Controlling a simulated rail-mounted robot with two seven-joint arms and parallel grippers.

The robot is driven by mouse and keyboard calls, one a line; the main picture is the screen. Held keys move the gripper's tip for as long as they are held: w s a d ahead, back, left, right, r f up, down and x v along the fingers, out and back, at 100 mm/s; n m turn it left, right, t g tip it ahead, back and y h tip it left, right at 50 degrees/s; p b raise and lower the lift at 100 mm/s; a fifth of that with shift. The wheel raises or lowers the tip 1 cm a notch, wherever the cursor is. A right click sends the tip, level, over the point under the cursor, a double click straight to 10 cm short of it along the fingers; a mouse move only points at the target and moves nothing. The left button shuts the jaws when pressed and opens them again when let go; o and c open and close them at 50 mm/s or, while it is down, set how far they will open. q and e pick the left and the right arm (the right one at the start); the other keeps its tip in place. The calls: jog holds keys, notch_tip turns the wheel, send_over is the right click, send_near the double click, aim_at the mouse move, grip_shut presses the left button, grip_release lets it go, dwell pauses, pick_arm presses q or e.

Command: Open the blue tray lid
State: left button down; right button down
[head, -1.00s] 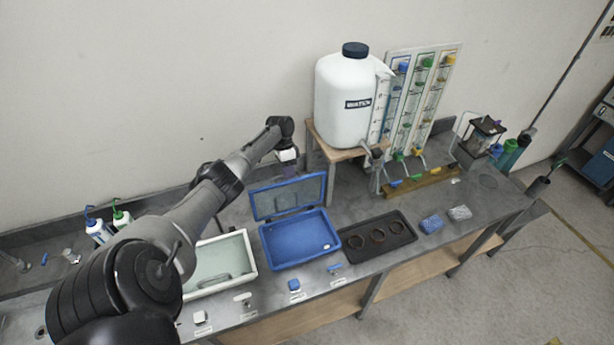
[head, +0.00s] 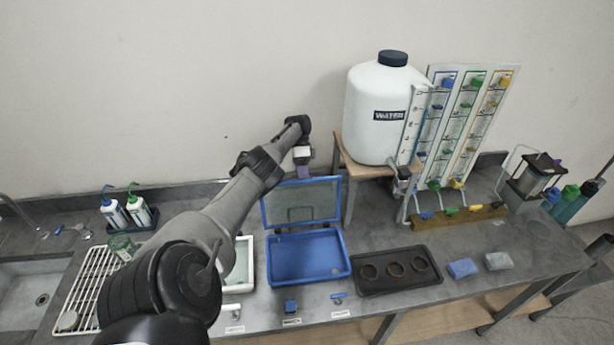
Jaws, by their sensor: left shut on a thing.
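The blue tray (head: 308,258) sits on the grey bench in the middle of the head view. Its lid (head: 301,202), a blue frame around a clear panel, stands raised at the tray's back edge, and the inside of the tray shows empty. My left gripper (head: 303,172) is at the lid's top edge, shut on the lid; its fingertips are small and partly hidden behind the lid. My left arm comes in from the lower left. My right gripper is not in view.
A white tray (head: 243,262) lies left of the blue tray, partly behind my arm. A black tray with rings (head: 428,277) lies to the right. A wooden stand with a white water tank (head: 378,112) is close right of my gripper.

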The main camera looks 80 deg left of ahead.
pick_arm(q)
jog(key=shift+s+f, duration=0.1)
jog(key=shift+f, duration=0.3)
